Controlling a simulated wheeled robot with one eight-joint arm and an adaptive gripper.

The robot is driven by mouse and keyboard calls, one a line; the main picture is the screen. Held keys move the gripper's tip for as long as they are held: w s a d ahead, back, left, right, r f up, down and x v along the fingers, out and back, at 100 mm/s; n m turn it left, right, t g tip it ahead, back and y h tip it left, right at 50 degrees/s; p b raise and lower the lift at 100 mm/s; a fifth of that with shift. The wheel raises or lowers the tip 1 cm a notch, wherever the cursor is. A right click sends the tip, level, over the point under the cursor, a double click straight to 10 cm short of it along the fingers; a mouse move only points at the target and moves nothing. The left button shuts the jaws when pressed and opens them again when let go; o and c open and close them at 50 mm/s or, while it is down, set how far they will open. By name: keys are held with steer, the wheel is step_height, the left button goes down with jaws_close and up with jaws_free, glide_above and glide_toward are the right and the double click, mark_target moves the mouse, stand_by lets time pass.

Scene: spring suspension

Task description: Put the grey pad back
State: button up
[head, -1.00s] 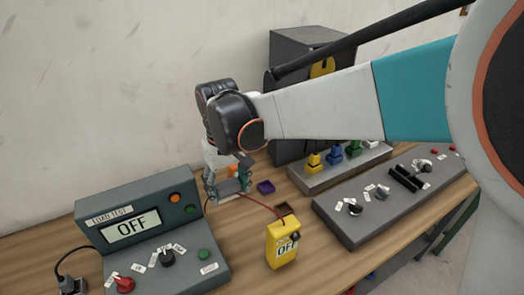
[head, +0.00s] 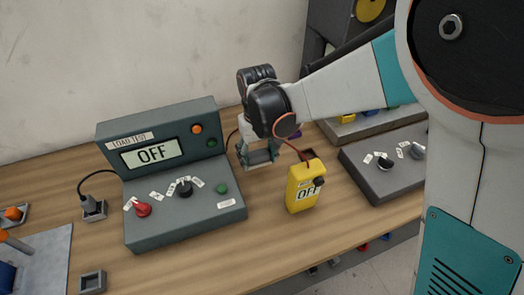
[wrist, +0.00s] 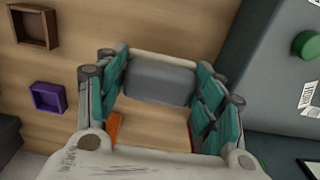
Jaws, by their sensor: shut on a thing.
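The grey pad (wrist: 160,80) shows in the wrist view as a smooth grey block between my gripper's two teal fingers. My gripper (head: 260,158) is shut on it. In the head view my gripper is just right of the load test box (head: 185,195) and behind the yellow meter (head: 304,187), pointing down. The pad is hard to make out there. A small empty grey square tray (head: 92,283) stands on the table at the lower left.
A brown tray (wrist: 34,27) and a purple tray (wrist: 48,98) stand left in the wrist view. A grey tray with an orange knob (head: 14,214) is at the far left. A grey knob panel (head: 388,165) lies right. Table (head: 170,262) before the box is clear.

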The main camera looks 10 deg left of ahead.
mark_target(258, 165)
steer(key=shift+f+b, duration=0.75)
steer(key=shift+f, duration=1.4)
steer(key=shift+f, duration=0.15)
steer(key=o, duration=1.2)
step_height(258, 165, up, 12)
steer(key=p, duration=0.4)
steer(key=shift+r, duration=0.2)
